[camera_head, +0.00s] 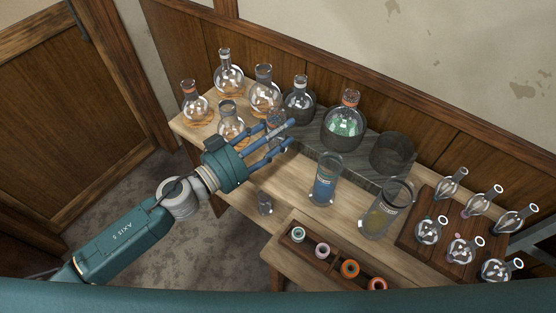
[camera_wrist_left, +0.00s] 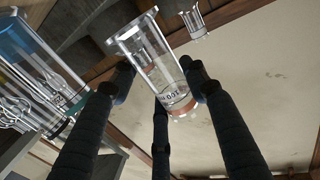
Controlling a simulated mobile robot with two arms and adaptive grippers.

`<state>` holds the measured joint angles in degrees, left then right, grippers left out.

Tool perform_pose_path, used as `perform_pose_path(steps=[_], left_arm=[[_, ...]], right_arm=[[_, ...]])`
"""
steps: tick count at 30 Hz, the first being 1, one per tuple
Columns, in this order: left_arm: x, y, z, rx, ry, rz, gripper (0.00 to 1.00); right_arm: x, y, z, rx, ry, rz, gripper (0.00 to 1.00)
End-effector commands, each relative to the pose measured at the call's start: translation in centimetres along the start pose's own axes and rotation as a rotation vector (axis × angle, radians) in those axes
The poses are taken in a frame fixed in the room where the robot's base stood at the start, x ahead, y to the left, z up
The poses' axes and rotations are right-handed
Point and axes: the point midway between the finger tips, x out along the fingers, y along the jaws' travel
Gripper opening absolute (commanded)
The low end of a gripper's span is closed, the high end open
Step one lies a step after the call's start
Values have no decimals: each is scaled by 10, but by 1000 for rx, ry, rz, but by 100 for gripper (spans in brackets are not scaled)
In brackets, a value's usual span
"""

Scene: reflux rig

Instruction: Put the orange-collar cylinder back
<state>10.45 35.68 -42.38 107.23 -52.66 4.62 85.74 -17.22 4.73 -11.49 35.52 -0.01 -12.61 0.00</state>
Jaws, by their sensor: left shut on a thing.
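The orange-collar cylinder (camera_wrist_left: 152,62) is clear glass with dark markings, and its orange collar shows near one end in the left wrist view. My left gripper (camera_head: 284,133) is shut on it, with dark fingers around the glass. In the head view the held cylinder (camera_head: 276,119) is partly hidden by the blue fingers, and its collar cannot be made out. It is tilted in the wrist picture and appears to be above the back of the table, in front of the round flasks. My right gripper is not in view.
A blue-liquid cylinder (camera_head: 323,184) and a yellowish-liquid cylinder (camera_head: 384,212) stand right of the gripper. Several round flasks (camera_head: 264,93) stand behind. A green-content flask (camera_head: 343,125) stands by a dark round vessel (camera_head: 391,153). A ring rack (camera_head: 327,264) is in front; a small vial (camera_head: 264,203) stands nearby.

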Motion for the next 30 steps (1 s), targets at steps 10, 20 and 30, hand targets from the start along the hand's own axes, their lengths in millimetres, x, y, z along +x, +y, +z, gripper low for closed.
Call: perform_pose_path(steps=[10, 20, 30], left_arm=[[0, 0, 53, -1, 1, 0, 15], [0, 0, 93, 0, 2, -1, 15], [0, 0, 95, 0, 0, 0, 15]], right_arm=[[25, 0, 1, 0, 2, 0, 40], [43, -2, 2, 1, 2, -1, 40], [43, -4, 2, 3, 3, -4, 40]])
